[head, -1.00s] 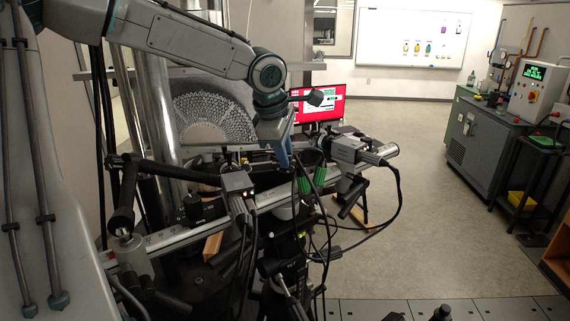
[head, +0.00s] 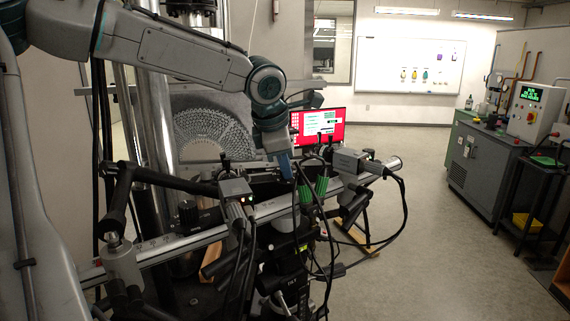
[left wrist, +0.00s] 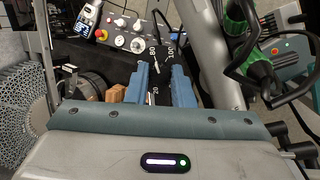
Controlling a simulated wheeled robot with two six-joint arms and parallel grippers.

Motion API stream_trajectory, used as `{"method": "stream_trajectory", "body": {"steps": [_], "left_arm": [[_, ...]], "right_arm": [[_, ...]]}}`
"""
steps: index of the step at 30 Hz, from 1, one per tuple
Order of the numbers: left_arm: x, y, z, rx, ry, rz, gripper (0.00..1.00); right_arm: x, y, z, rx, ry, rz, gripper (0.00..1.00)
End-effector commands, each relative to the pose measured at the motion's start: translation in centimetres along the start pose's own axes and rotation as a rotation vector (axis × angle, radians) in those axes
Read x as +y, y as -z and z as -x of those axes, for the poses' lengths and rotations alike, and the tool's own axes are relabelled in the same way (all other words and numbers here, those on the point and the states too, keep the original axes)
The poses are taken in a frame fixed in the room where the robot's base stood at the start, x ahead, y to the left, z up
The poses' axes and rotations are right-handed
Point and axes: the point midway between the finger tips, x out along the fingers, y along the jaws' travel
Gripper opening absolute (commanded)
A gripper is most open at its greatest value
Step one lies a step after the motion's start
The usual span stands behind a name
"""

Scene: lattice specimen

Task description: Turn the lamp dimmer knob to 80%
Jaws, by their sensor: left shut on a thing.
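My left gripper (head: 284,165) reaches in from the left, and its blue fingers are low among the rig's parts in the head view. In the left wrist view, the two blue fingers (left wrist: 160,72) stand on either side of a dark knob (left wrist: 161,78) and are shut on it. White scale marks show around it: "80" and "100" above the fingertips and "20" between the fingers. The fingers hide much of the knob, and I cannot read its pointer. My right gripper is not in view.
Green-handled parts (head: 321,186), a camera on a rail (head: 350,160) and loose cables crowd the right of the gripper. A red-framed monitor (head: 318,125) stands behind. Open floor lies to the right.

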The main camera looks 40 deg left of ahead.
Motion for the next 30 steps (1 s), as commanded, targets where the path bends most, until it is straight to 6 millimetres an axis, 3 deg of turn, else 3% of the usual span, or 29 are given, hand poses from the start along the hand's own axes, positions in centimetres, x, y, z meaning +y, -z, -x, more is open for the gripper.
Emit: {"method": "stream_trajectory", "body": {"steps": [3,4,7,19,30], "left_arm": [[-0.1,0.0,-0.1,0.002,0.003,-0.001,0.0],[-0.1,0.0,-0.1,0.002,0.003,-0.001,0.23],[-0.1,0.0,-0.1,0.002,0.003,-0.001,0.43],[0.0,0.0,0.8,0.0,-0.002,-0.001,0.43],[0.0,0.1,7.7,0.0,-0.003,0.0,0.43]], "right_arm": [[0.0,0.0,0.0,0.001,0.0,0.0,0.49],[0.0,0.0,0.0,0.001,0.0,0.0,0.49],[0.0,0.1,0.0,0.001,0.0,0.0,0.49],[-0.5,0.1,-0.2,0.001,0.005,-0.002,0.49],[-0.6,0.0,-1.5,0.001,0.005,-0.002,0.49]]}}
